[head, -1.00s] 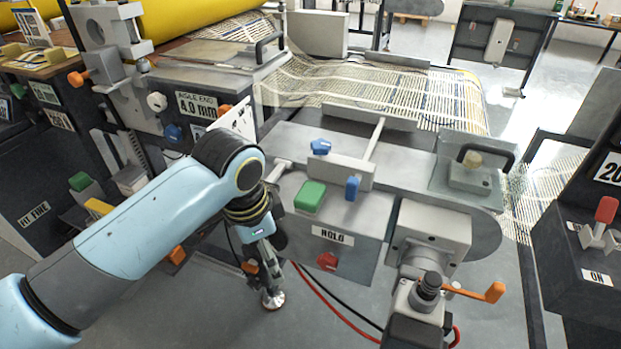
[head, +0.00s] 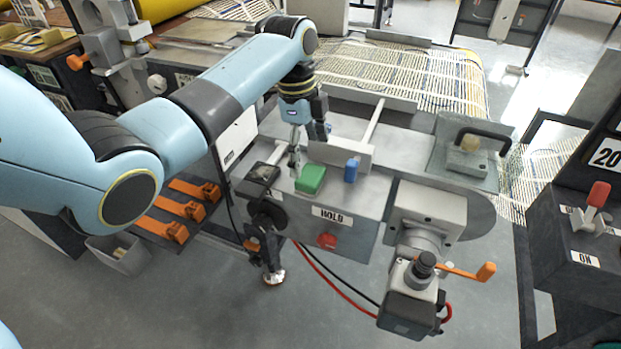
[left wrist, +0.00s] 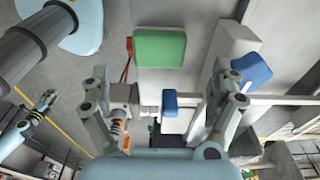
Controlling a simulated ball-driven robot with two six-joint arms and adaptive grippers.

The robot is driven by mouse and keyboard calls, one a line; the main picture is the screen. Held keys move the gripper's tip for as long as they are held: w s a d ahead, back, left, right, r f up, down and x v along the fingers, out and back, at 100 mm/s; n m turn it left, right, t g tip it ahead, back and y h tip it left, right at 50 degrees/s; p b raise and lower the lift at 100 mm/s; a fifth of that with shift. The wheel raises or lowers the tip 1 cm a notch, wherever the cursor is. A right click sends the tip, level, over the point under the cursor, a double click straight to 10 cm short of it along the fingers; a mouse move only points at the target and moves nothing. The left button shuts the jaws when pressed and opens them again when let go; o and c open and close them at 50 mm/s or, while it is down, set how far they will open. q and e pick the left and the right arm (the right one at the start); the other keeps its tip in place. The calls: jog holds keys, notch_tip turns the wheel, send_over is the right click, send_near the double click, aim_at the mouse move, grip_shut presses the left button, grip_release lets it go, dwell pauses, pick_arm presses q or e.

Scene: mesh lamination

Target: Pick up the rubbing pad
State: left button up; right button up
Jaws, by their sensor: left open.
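What I take to be the rubbing pad (head: 467,163), a grey block with a pale tan knob, rests on a clear plate at the right end of the grey bench in the head view. A black handle arches beside it. I cannot make it out for sure in the left wrist view. My left gripper (head: 306,145) is open and empty, pointing down above the bench, well left of the pad. Its spread fingers show in the left wrist view (left wrist: 165,85). What looks like my right gripper (left wrist: 47,98) is small at the left wrist view's left edge.
A green block (head: 311,179) and a blue knob (head: 351,170) stand close to the left gripper. A grey upright plate and rod lie between it and the pad. An orange-handled crank (head: 465,271) stands in front. The striped mesh (head: 400,80) spreads behind.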

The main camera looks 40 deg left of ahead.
aim_at(311, 174)
pick_arm(q)
jog(key=f, duration=0.4)
jog(key=d+f, duration=0.1)
jog(key=f, duration=0.1)
jog(key=shift+f, duration=0.15)
jog(key=shift+a, duration=0.1)
jog(key=c, duration=1.3)
